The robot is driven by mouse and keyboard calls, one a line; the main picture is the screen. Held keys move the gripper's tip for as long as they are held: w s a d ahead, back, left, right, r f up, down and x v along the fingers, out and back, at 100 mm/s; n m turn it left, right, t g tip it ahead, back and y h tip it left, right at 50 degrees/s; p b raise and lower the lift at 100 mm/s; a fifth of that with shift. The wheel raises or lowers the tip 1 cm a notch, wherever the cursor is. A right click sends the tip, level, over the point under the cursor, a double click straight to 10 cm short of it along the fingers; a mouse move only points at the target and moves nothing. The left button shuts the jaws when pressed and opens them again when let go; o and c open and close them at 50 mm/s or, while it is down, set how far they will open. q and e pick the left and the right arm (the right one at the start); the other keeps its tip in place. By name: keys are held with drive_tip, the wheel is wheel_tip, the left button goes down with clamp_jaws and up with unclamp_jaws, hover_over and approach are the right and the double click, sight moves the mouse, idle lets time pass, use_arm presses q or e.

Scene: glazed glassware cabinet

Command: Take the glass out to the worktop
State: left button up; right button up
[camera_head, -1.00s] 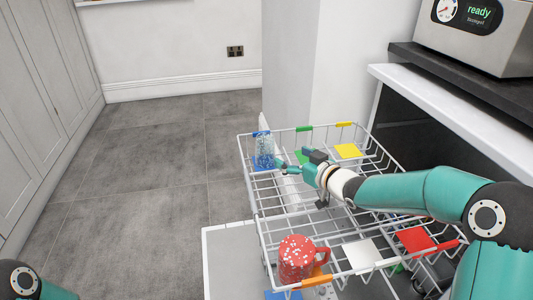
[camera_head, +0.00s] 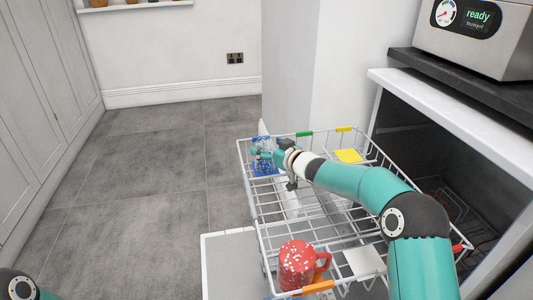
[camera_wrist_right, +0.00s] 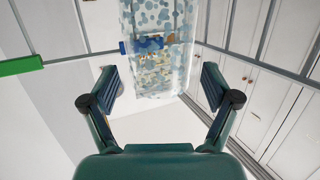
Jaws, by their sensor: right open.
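The glass (camera_head: 265,143) is clear with blue speckles and stands over a blue patch (camera_head: 264,170) in the far left corner of the wire rack. My right gripper (camera_head: 266,154) reaches across the rack and partly covers the glass. In the right wrist view the glass (camera_wrist_right: 158,45) fills the upper middle, in line with the gap of my open right gripper (camera_wrist_right: 161,84). The fingers show on either side of the gap with nothing gripped. The worktop (camera_head: 432,68) is the dark surface at the upper right. My left gripper is out of view.
The white wire rack (camera_head: 258,210) stands pulled out beside an open cavity under the worktop. A red speckled mug (camera_head: 297,264) stands in its near part. Yellow (camera_head: 348,156) and white (camera_head: 364,261) patches lie in it. A metal appliance (camera_head: 478,35) stands on the worktop.

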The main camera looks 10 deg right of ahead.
drive_tip(key=shift+x, duration=0.75)
drive_tip(key=c, duration=1.3)
drive_tip(key=shift+c, duration=0.4)
drive_tip(key=shift+r, duration=0.1)
